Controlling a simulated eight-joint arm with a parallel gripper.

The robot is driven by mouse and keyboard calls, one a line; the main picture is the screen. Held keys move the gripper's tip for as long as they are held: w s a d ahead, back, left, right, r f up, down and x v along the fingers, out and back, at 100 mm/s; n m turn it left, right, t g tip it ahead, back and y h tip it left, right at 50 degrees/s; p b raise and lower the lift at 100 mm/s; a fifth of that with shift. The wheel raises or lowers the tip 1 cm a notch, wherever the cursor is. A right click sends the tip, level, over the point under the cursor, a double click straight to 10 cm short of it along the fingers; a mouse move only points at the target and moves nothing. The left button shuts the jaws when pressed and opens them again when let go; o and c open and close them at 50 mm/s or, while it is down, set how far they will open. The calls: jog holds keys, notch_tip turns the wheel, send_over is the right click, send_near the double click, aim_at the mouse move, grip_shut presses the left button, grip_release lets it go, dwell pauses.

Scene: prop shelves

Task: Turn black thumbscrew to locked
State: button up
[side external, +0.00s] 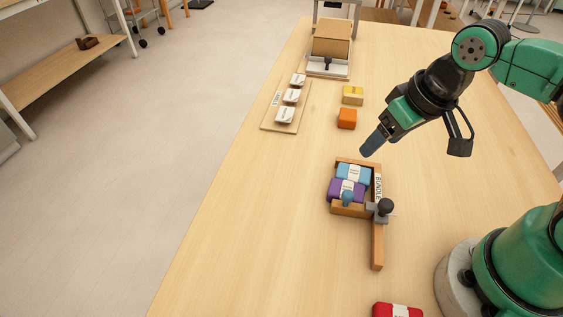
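The black thumbscrew (386,206) stands on a grey clamp piece at the front right corner of a wooden frame (377,247). I cannot tell its turn position. The frame holds a light blue block (354,174) and a purple block (340,187), both with white bands. A blue knob (348,198) sits at the frame's front side, by the purple block. My gripper (369,151) is above and behind the frame, tilted down to the left, apart from the thumbscrew. The fingers overlap in this view, so their opening is unclear. I see nothing held.
An orange block (347,119) and a yellow block (353,95) lie behind the frame. A board (269,124) with several white pieces lies at left. A box on a stand (331,46) is at the back. A red block (396,310) is at the front edge. The table's left front is clear.

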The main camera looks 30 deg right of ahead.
aim_at(387, 203)
jog(key=s+g, duration=0.1)
jog(key=s+a+f+g, duration=0.1)
jog(key=s, duration=0.1)
jog(key=s+a+g, duration=0.1)
jog(key=s, duration=0.1)
jog(key=shift+f+g, duration=0.25)
jog(key=shift+g, duration=0.15)
jog(key=shift+a+f, duration=0.1)
jog(key=shift+f, duration=2.65)
grip_shut()
